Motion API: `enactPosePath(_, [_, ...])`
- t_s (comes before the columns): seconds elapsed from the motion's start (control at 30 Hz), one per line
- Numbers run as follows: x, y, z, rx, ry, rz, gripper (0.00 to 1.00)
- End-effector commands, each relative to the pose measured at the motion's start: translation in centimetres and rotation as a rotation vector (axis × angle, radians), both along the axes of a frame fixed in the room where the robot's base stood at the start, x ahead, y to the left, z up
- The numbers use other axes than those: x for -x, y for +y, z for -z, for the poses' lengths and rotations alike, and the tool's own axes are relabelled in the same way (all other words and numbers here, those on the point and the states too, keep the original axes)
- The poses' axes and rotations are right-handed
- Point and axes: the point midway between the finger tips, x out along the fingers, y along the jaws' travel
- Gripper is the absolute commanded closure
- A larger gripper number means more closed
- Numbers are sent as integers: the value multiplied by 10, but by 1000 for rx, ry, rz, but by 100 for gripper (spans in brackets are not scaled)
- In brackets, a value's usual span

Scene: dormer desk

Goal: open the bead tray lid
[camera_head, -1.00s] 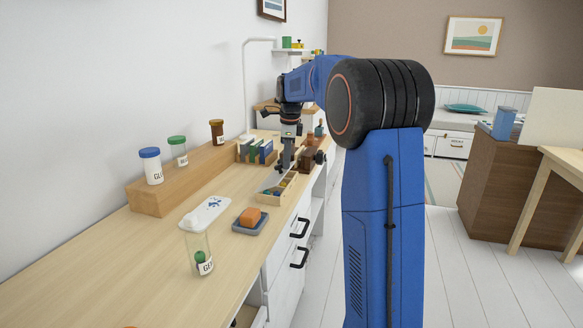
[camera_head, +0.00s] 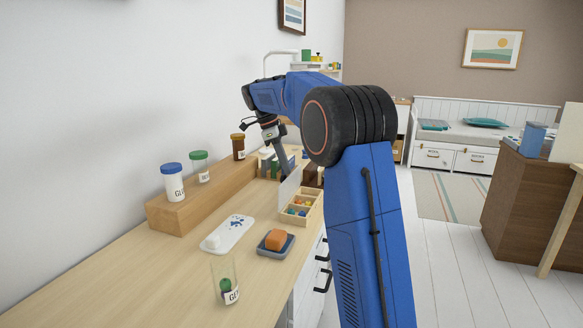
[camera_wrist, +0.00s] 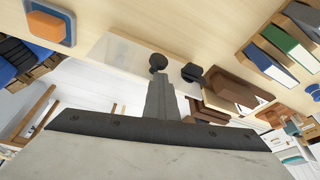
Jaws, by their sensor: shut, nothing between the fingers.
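The bead tray (camera_head: 314,219) is a light wooden box with compartments of coloured beads on the desk. Its clear, pale lid (camera_head: 289,187) stands raised, steeply tilted, along the tray's left side. The beads show uncovered. My gripper (camera_head: 286,178) is shut and empty, its tip beside the upper part of the lid; I cannot tell if they touch. In the wrist view, a see-through panel, apparently the lid (camera_wrist: 112,52), lies left of the shut fingers (camera_wrist: 158,82).
An orange block on a blue-grey dish (camera_head: 276,243), a white tray (camera_head: 230,234) and a clear jar (camera_head: 225,281) stand nearer. A wooden riser (camera_head: 205,203) with jars runs along the wall. Books (camera_wrist: 287,47) and a brown wooden toy (camera_wrist: 236,90) are close to my gripper.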

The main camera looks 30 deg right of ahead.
Motion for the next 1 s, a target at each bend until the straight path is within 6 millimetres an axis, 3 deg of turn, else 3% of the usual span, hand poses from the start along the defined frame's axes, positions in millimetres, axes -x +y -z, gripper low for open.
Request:
enactPosePath(0.03, [-4, 6, 13, -8, 18, -2, 100])
enactPosePath(0.17, [-11, 12, 18, -10, 22, 0, 100])
enactPosePath(1.0, [-26, 26, 26, -11, 16, -4, 100])
